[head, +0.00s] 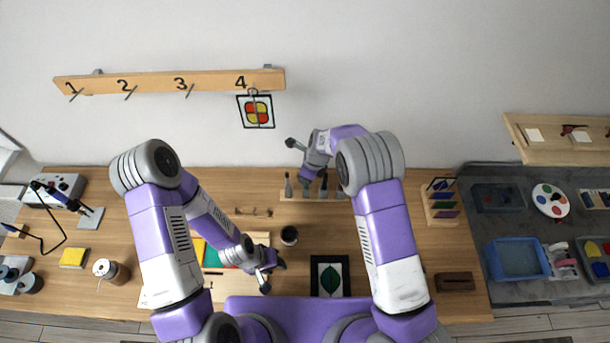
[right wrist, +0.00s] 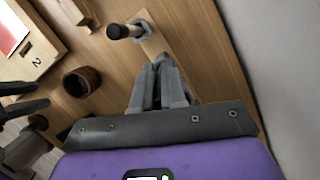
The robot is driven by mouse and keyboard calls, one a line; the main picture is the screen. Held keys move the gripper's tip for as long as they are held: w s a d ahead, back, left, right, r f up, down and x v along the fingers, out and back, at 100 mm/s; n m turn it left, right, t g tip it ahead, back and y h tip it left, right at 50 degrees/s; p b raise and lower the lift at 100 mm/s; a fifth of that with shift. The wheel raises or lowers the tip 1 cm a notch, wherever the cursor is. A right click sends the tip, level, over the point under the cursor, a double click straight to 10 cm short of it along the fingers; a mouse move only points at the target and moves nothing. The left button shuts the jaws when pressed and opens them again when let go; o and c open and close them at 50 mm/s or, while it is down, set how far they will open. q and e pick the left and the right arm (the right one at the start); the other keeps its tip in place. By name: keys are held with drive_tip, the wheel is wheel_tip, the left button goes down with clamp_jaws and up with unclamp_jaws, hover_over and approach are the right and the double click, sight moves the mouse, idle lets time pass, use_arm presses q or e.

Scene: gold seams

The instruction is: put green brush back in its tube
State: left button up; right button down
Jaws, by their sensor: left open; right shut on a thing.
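A wooden brush rack (head: 297,196) stands at the back of the table, near the wall. A dark-tipped brush (head: 288,178) stands in a grey tube at its left end, and another tube (head: 323,190) stands farther right. My right gripper (head: 306,182) is over the rack, between these two, pointing down. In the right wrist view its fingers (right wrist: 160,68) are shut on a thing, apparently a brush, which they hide. I cannot see its colour or whether it is inside a tube. My left gripper (head: 273,277) is open and low over the table's front middle, apart from the rack.
A dark round cup (head: 289,236) stands in front of the rack; it also shows in the right wrist view (right wrist: 82,82). A framed leaf picture (head: 330,276) lies in front. A small wooden stand (head: 253,212) is left of the rack. The wall is close behind.

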use_arm(q)
drive_tip(key=shift+f+b, duration=0.45)
drive_tip(key=shift+f, duration=0.05)
use_arm(e)
drive_tip(key=shift+f, duration=0.75)
drive_tip(key=c, duration=0.6)
unclamp_jaws()
drive_tip(key=shift+c, duration=0.2)
use_arm(q)
drive_tip(key=shift+a+r+p, duration=0.1)
drive_tip(key=shift+r+p, duration=1.15)
use_arm(e)
drive_tip(key=shift+r, duration=1.6)
use_arm(q)
drive_tip(key=shift+r+p, duration=1.5)
drive_tip(key=shift+p, duration=0.05)
use_arm(e)
drive_tip(key=shift+r, duration=2)
drive_tip(key=shift+f, duration=0.1)
